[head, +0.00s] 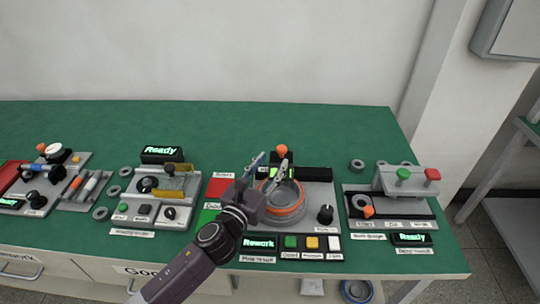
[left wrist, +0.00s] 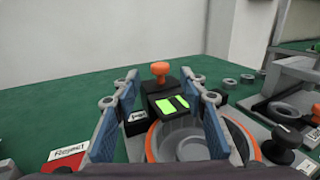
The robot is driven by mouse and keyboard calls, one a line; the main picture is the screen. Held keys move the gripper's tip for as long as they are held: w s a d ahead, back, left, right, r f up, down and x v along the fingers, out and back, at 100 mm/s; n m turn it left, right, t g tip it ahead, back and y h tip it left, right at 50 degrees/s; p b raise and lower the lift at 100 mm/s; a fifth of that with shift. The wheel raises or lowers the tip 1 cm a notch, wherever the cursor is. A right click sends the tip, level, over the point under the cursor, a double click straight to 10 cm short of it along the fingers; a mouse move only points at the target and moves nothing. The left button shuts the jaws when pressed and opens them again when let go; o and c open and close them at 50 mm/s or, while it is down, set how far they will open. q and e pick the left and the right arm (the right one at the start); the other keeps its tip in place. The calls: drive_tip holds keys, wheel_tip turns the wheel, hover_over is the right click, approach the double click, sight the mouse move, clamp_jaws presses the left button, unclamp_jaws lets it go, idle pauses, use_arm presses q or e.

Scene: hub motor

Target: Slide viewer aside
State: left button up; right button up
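The middle station has a round grey fixture with an orange ring (head: 285,208), also in the left wrist view (left wrist: 240,140). Behind it stands a black box with a lit green display (left wrist: 172,104) and an orange knob (head: 282,149), which also shows in the left wrist view (left wrist: 160,69). I cannot tell for certain which part is the viewer. My left gripper (head: 270,162) is open and empty over this station. In the left wrist view its blue-padded fingers (left wrist: 160,76) stand apart, with the knob seen between their tips; contact is not visible. My right gripper is not in view.
The green table (head: 215,125) is clear at the back. A lit Rework sign (head: 259,243) and several buttons line the station's front. A red pad (head: 220,187) lies to its left. A grey fixture with green and red knobs (head: 410,181) stands right; a Ready station (head: 161,154) stands left.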

sight(280, 151)
use_arm(q)
drive_tip(key=shift+x, duration=3.85)
drive_tip(key=shift+c, duration=0.3)
clamp_jaws()
